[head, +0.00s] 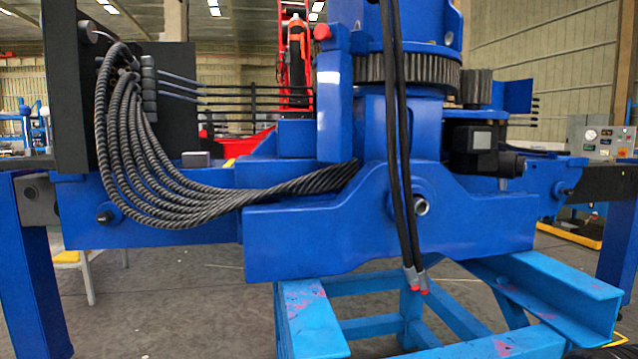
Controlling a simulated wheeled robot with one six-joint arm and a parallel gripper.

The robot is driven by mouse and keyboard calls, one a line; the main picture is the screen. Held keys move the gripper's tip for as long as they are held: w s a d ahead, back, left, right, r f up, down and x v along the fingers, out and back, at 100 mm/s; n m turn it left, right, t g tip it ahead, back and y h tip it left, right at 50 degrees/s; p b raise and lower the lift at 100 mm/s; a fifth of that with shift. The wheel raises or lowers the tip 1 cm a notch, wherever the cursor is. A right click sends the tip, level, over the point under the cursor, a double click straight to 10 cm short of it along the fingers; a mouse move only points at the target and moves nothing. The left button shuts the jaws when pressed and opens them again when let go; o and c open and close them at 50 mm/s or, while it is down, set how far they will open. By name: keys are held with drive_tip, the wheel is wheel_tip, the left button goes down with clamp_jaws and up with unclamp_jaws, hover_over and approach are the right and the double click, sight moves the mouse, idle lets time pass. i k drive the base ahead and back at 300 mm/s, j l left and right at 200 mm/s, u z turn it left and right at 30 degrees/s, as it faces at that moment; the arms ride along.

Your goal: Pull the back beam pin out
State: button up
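A big blue crane base (390,235) sits on a light-blue steel stand (315,325). A dark round pin end (104,217) shows on the left blue beam, and another dark pin end (567,190) shows on the right beam. I cannot tell which one is the back beam pin. Both appear seated in their beams. My gripper is not in view.
A bundle of black braided hoses (150,170) loops across the left beam. Two black hoses with red tips (415,280) hang in front of the base. A grey control panel (601,138) stands at the right. Floor (180,310) is clear at lower left.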

sight(102, 218)
drive_tip(key=u, duration=1.45)
